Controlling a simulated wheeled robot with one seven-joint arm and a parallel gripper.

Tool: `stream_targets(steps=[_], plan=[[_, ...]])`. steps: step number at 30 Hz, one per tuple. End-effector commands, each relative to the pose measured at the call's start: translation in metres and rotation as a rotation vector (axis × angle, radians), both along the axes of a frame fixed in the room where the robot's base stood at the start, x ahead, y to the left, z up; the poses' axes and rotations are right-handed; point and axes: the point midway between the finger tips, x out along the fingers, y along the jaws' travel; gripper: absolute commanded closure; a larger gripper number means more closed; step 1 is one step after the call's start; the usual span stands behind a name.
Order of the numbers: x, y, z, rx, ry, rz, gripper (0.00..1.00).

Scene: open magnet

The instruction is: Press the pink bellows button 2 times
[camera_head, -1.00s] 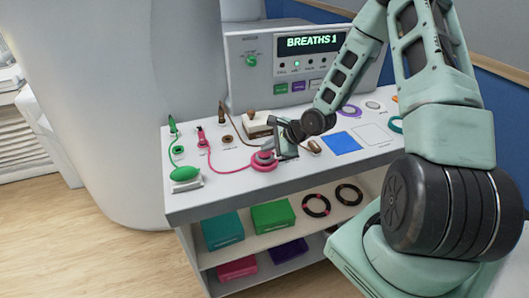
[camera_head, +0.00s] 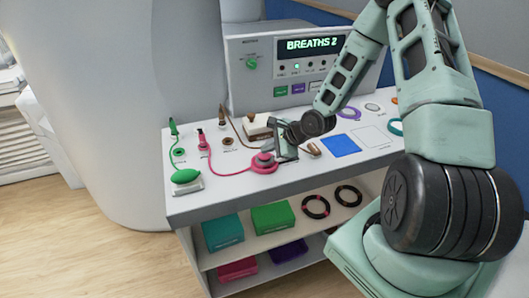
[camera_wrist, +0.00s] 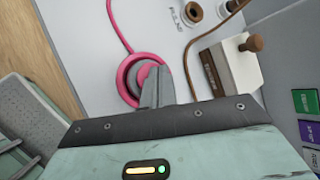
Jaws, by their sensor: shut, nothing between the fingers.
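The pink bellows button (camera_head: 265,163) sits near the front edge of the white cart top, with a pink tube running from it to a port behind. In the wrist view the pink bellows (camera_wrist: 131,78) shows as a pink ring with a grey centre. My gripper (camera_head: 272,150) is shut and empty, its fingertips over the bellows. In the wrist view the closed fingers (camera_wrist: 157,86) cover the right part of the bellows; I cannot tell whether they touch it. The console display (camera_head: 312,44) reads "BREATHS 2".
A green bulb (camera_head: 186,176) on a white base lies left of the bellows. A white block with a brown knob (camera_wrist: 233,62) stands behind it. A blue square (camera_head: 340,144) lies to the right. The console (camera_head: 250,78) stands at the back. Boxes and rings fill the lower shelves.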

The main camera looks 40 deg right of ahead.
Motion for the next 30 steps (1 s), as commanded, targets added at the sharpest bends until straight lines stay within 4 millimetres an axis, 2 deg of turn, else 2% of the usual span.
stream_targets(steps=[4,17,30], plan=[[0.0,0.0,0.01,0.001,0.0,0.0,1.0],[0.0,0.0,0.011,0.0,-0.001,-0.001,1.0],[0.0,0.0,0.048,0.001,-0.001,-0.001,1.0]])
